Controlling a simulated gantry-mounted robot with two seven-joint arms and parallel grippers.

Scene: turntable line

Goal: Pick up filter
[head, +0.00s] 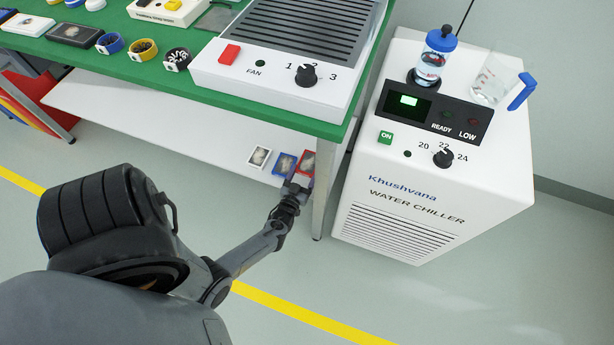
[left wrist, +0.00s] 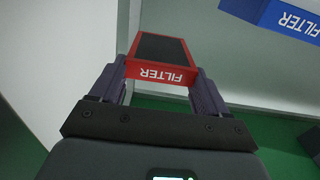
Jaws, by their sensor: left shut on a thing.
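A red filter (head: 308,161) with a dark top panel is at the right end of the white lower shelf. My left gripper (head: 298,182) is shut on it. In the left wrist view the red filter (left wrist: 158,62) sits between the two fingers (left wrist: 157,82), its FILTER label facing the camera upside down. Whether it still touches the shelf I cannot tell. A blue filter (head: 284,163) lies just to its left in the head view, and shows at the top right of the left wrist view (left wrist: 285,17). A white filter (head: 259,156) lies further left. My right gripper is not in view.
The white lower shelf (head: 150,112) runs under the green bench (head: 190,85), whose leg (head: 322,190) stands right beside the red filter. A white water chiller (head: 400,190) with a bottle (head: 436,55) and a jug (head: 494,80) on top stands to the right.

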